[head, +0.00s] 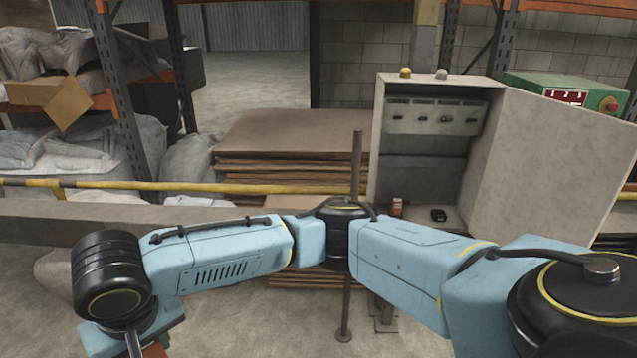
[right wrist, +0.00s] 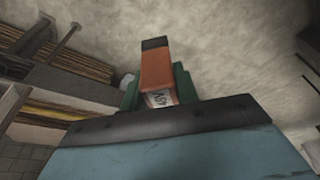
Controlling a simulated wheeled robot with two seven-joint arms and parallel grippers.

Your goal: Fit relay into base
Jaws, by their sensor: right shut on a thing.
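In the right wrist view my right gripper (right wrist: 157,80) has its green fingers shut on an orange-brown block, the relay (right wrist: 155,62). The relay has a dark end and a white label with dark lettering, partly hidden near the palm. In the head view a small black piece that looks like the base (head: 438,214) lies on the floor of the open grey cabinet (head: 425,95). A small orange piece (head: 397,206) with a pale label stands left of it. I cannot make out either gripper's fingers in the head view, and my left gripper is not seen.
The cabinet door (head: 545,165) stands open to the right. A green box (head: 565,95) is behind it. A thin post (head: 356,165) rises left of the cabinet, before stacked boards (head: 290,140). A yellow rail (head: 200,187) runs across. My blue arm links cross the foreground.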

